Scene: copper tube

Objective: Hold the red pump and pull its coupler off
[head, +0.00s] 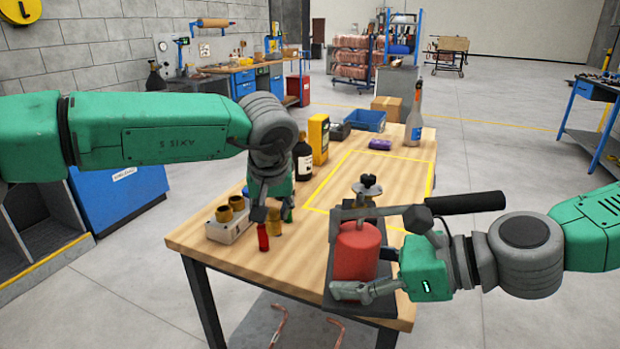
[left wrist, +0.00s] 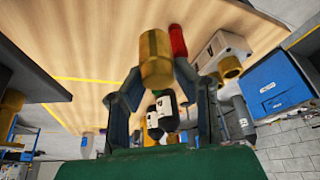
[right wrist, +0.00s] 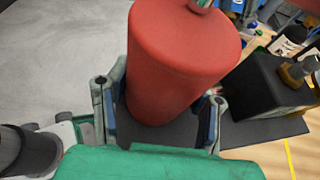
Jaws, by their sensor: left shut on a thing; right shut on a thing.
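The red pump (head: 357,252) is an upright red cylinder on a dark base plate (head: 345,304) at the table's right front, with a metal fitting (head: 367,184) on top and a black lever handle (head: 465,203) at right. My right gripper (head: 372,278) is shut around the red body, which fills the jaws in the right wrist view (right wrist: 175,65). My left gripper (head: 265,212) is away from the pump, to its left. It is shut on a brass coupler (head: 274,224), seen between the fingers in the left wrist view (left wrist: 156,60). The coupler's lower clearance is unclear.
A small red cylinder (head: 263,237) is close to the left gripper. A pale block (head: 228,226) with brass fittings is to its left. Behind are a dark bottle (head: 303,160), a yellow box (head: 318,139) and a blue bin (head: 364,120). The yellow-outlined area (head: 370,170) has bare wood.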

